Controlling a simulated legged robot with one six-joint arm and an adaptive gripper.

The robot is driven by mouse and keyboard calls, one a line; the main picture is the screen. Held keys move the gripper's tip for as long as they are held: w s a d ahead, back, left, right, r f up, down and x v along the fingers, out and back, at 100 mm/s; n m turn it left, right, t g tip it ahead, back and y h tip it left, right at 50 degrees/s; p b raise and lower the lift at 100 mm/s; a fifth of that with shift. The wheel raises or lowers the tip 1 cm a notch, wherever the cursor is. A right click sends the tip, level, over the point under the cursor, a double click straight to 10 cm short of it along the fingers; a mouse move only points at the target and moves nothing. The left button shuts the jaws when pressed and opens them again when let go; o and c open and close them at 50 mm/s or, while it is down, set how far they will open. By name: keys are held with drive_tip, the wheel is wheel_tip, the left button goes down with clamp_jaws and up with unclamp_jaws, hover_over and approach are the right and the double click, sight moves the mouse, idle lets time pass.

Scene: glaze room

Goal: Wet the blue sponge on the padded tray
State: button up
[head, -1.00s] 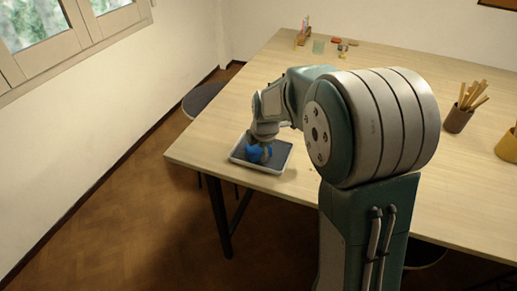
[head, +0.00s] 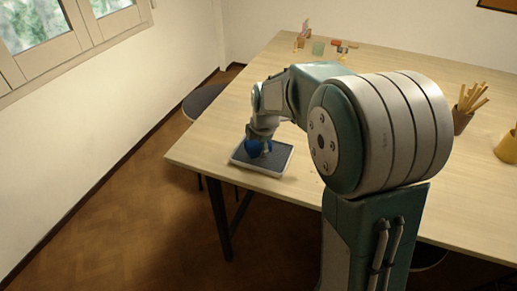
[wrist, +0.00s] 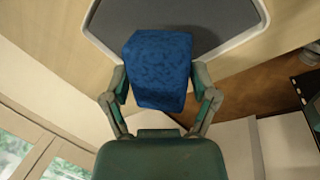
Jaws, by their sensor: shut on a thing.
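The blue sponge (wrist: 158,68) is a textured block held between the two fingers of my gripper (wrist: 160,80) in the wrist view. The head view also shows the sponge (head: 253,148) under my wrist, at the back part of the padded tray (head: 246,164). The tray has a pale rim and a dark grey pad. In the wrist view the tray (wrist: 258,20) lies beyond the sponge. I cannot tell whether the sponge touches the pad. My gripper (head: 262,146) is small and partly hidden in the head view.
The tray lies near the left corner of the wooden table (head: 400,120). Brown and yellow pots (head: 461,120) of sticks stand at the right. Small items (head: 319,47) stand at the back edge. A dark round seat (head: 203,99) is beside the table's left edge.

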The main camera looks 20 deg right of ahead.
drive_tip(key=shift+r, duration=2.2)
